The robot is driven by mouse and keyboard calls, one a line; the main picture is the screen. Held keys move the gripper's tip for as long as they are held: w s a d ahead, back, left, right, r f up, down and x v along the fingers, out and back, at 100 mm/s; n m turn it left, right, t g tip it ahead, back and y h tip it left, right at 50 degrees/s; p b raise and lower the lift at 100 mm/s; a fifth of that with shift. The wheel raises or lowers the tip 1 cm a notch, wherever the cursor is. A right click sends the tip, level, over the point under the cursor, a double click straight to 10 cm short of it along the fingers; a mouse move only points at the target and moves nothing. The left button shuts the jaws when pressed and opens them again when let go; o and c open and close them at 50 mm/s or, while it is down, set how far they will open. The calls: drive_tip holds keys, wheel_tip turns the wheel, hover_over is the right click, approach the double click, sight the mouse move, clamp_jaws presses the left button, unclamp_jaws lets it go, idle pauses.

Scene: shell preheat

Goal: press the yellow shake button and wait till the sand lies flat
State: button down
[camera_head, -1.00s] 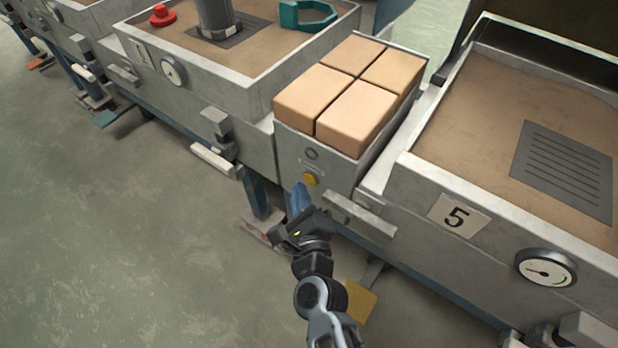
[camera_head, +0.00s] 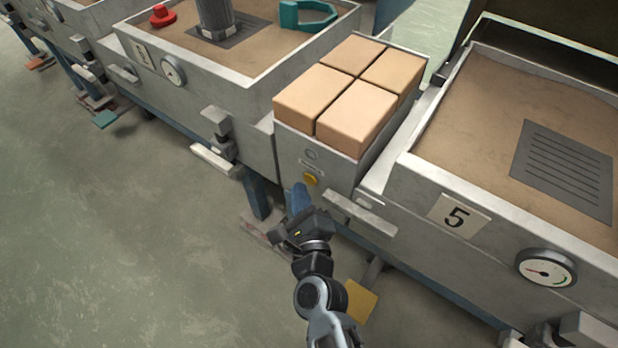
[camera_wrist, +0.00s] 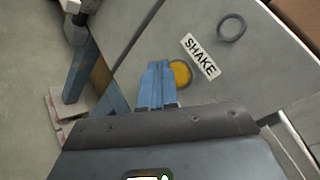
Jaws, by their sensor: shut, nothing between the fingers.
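The yellow shake button (camera_head: 310,179) sits on the front panel of the grey box between two sand trays. In the wrist view the yellow button (camera_wrist: 181,73) shows beside a white label reading SHAKE (camera_wrist: 200,57). My gripper (camera_head: 300,190) is shut and empty, its blue fingertips just below and in front of the button. In the wrist view the blue fingers (camera_wrist: 158,72) cover the button's left edge; I cannot tell whether they touch it. Brown sand (camera_head: 480,110) fills the right tray, labelled 5, with a dark slotted plate (camera_head: 565,170) on it.
Tan blocks (camera_head: 357,117) fill the box above the button. A pale handle bar (camera_head: 360,214) juts out right of my gripper. A gauge (camera_head: 546,268) is on tray 5. The left tray (camera_head: 262,84) holds a red knob and a teal ring. Open floor lies left.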

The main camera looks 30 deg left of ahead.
drive_tip(key=shift+w, duration=0.15)
drive_tip(key=shift+w, duration=0.3)
drive_tip(key=shift+w+d+b, duration=0.1)
drive_tip(key=shift+w+b, duration=0.3)
drive_tip(key=shift+b, duration=0.05)
idle(0.6)
drive_tip(key=shift+w+d+r, duration=0.15)
drive_tip(key=shift+w+r, duration=0.15)
drive_tip(key=shift+w, duration=0.2)
idle(0.4)
drive_tip(key=shift+s+r, duration=0.1)
drive_tip(key=shift+s+r+p, duration=0.1)
drive_tip(key=shift+s+p, duration=0.3)
drive_tip(key=shift+s+f, duration=0.2)
drive_tip(key=shift+s, duration=0.3)
drive_tip(key=shift+s+a+f+p, duration=0.15)
drive_tip(key=shift+s+p, duration=0.45)
drive_tip(key=shift+s, duration=0.7)
drive_tip(key=shift+s+a+r+p, duration=0.15)
drive_tip(key=shift+s+p, duration=0.4)
drive_tip(key=shift+s, duration=0.7)
